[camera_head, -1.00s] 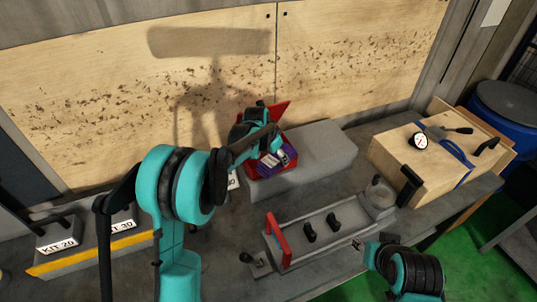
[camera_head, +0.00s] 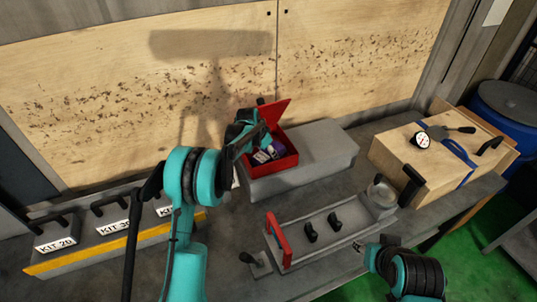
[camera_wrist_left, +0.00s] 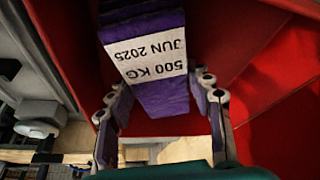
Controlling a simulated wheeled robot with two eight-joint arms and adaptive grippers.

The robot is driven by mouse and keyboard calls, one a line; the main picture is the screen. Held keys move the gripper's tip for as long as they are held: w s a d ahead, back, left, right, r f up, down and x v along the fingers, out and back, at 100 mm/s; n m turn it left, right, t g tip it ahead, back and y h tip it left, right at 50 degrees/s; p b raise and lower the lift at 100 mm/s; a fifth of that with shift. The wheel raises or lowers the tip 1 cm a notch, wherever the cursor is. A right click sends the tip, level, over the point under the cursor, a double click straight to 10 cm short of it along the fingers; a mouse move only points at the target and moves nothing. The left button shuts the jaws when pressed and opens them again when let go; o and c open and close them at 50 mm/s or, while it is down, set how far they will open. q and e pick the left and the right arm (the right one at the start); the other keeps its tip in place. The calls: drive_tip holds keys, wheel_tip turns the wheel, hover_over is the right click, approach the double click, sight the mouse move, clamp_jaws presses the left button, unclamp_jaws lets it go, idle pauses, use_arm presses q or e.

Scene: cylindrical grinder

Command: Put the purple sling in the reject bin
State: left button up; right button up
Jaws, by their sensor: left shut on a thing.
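The purple sling (camera_head: 278,146) with white labels is in the open red bin, partly below its rim in the head view. In the left wrist view the purple sling (camera_wrist_left: 165,100) has a white label reading 500 KG JUN 2025. My left gripper (camera_wrist_left: 160,92) is shut on it, with fingers on both sides. The red bin (camera_head: 277,173) stands at the grey block's left end with its lid up. Its red wall (camera_wrist_left: 260,60) fills much of the wrist view. Whether the sling touches the bin floor is hidden. My right gripper (camera_head: 383,243) is at the lower right, apart from the bin.
A grey block (camera_head: 325,160) extends right of the bin. A grey fixture with a red handle (camera_head: 278,240) lies in front. A wooden box (camera_head: 400,160) with a gauge is at the right. Kit blocks (camera_head: 110,240) line the left. A wooden panel rises behind.

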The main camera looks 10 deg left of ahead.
use_arm(q)
drive_tip(key=shift+f, duration=0.15)
drive_tip(key=o, duration=1.4)
